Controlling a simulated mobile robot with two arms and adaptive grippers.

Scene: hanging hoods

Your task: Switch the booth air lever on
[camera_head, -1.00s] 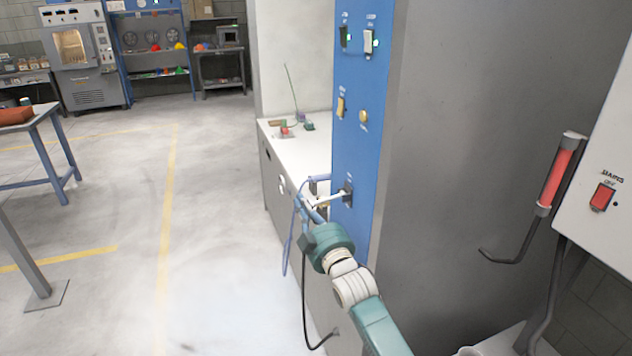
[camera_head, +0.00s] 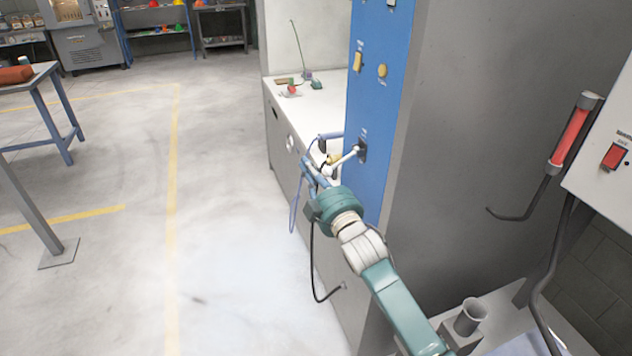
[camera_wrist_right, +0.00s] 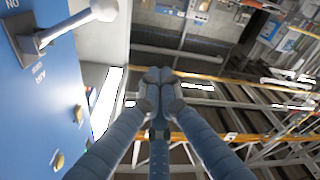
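The booth air lever (camera_head: 345,159) is a white handle with a rounded knob on a dark plate (camera_head: 362,150), on a blue panel (camera_head: 375,110). It sticks out to the left and slants down in the head view. The lever (camera_wrist_right: 70,25) shows large at top left in the right wrist view, near upside-down lettering. My right gripper (camera_head: 312,165) is close to the lever's knob. In the wrist view its blue fingers (camera_wrist_right: 159,76) meet with nothing seen between them, apart from the lever. Whether the gripper touches it elsewhere is unclear. My left gripper is out of view.
A yellow switch (camera_head: 357,62) and a yellow knob (camera_head: 382,71) sit higher on the panel. A white counter (camera_head: 300,107) with small items stands behind. A box with a red switch (camera_head: 614,157) hangs at right.

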